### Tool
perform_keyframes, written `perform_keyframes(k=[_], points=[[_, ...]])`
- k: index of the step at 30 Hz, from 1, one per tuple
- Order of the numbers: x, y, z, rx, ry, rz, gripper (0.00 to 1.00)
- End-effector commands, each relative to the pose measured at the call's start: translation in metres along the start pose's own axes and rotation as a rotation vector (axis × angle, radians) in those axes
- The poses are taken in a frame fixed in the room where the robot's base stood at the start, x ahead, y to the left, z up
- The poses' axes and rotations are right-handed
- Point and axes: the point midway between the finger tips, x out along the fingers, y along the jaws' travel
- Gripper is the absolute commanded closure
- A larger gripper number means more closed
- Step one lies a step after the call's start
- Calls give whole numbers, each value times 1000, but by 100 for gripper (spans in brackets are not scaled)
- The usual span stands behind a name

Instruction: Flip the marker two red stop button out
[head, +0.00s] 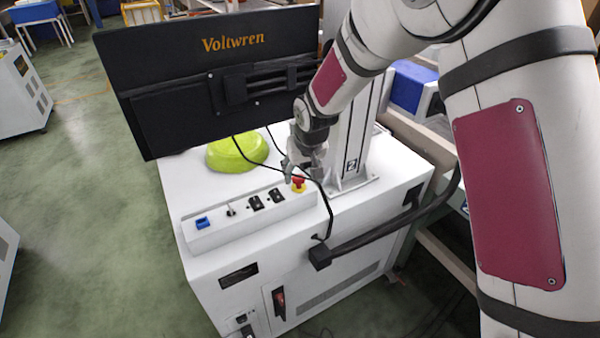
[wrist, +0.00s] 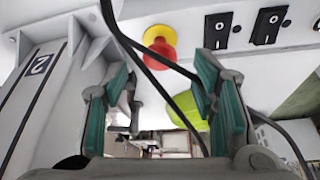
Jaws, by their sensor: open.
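The red stop button (head: 299,182) with its yellow ring sits at the right end of the raised switch panel on the white cabinet. It stands next to the grey post that carries the marker 2 (head: 351,165). My gripper (head: 303,163) is just above and behind the button in the head view and partly hides it. In the wrist view my open gripper (wrist: 162,78) has its green-padded fingers apart, with the red button (wrist: 161,52) ahead between them. The marker 2 also shows in the wrist view (wrist: 40,65). I cannot tell whether a finger touches the button.
A black cable (wrist: 135,45) crosses in front of the button and between my fingers. A blue switch (head: 203,222) and black rocker switches (head: 266,199) sit left of the button. A black monitor (head: 210,75) and a lime-green dome (head: 237,152) stand behind.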

Motion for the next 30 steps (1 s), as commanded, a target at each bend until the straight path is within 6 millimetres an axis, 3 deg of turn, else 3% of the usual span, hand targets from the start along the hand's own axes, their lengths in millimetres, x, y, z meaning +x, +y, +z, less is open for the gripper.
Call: perform_keyframes(k=[9,15,30], points=[[-66,0,-1,2,4,0,47],[-93,0,-1,0,4,0,47],[-103,1,0,1,2,1,47]])
